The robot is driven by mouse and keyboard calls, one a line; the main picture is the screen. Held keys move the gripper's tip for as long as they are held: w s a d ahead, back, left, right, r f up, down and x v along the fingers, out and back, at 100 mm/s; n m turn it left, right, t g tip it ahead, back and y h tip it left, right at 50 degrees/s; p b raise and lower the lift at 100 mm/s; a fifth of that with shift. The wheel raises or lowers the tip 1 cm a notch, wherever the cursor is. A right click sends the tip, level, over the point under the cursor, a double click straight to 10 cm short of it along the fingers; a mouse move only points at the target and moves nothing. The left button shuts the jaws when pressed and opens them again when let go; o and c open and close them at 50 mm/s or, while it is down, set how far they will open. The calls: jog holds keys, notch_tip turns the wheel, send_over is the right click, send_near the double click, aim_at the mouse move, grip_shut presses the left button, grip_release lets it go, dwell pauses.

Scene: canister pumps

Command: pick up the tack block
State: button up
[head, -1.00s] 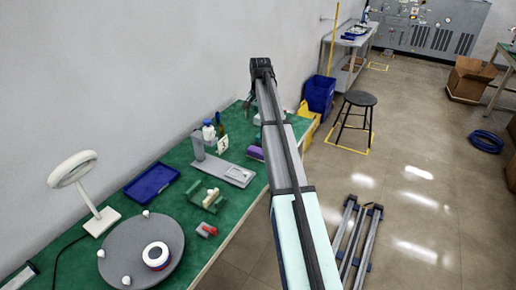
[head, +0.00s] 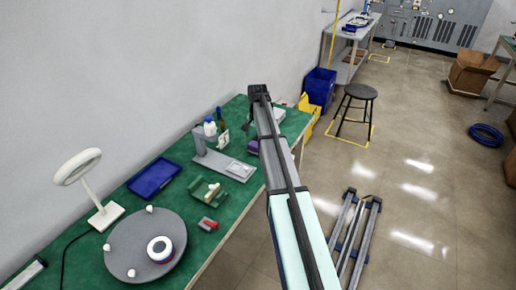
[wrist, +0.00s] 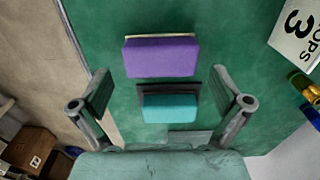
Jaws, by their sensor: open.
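Two blocks lie on the green bench top in the wrist view: a purple block (wrist: 161,56) with a pale edge, and a teal block (wrist: 170,107) with a dark backing. I cannot tell by looks alone which is the tack block. The purple one shows partly beside my arm in the head view (head: 252,147). My gripper (wrist: 162,93) is open and empty above the bench. In the wrist view the teal block appears between its fingers and the purple one just beyond; height above them is unclear. In the head view my gripper is mostly hidden by the arm.
The green bench (head: 185,240) carries a grey stand (head: 222,163), a blue tray (head: 153,178), a round grey turntable (head: 135,262) and a ring lamp (head: 80,166). In the wrist view a white card (wrist: 297,32) and small bottles (wrist: 308,90) lie at right; the bench edge is left.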

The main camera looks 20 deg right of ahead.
jog(key=shift+w+d+f+p, duration=0.1)
jog(key=shift+f+p, duration=0.4)
jog(key=shift+f, duration=0.8)
jog(key=shift+w+d+f+p, duration=0.1)
jog(key=shift+f+p, duration=0.35)
jog(key=shift+f, duration=0.8)
jog(key=c, duration=0.8)
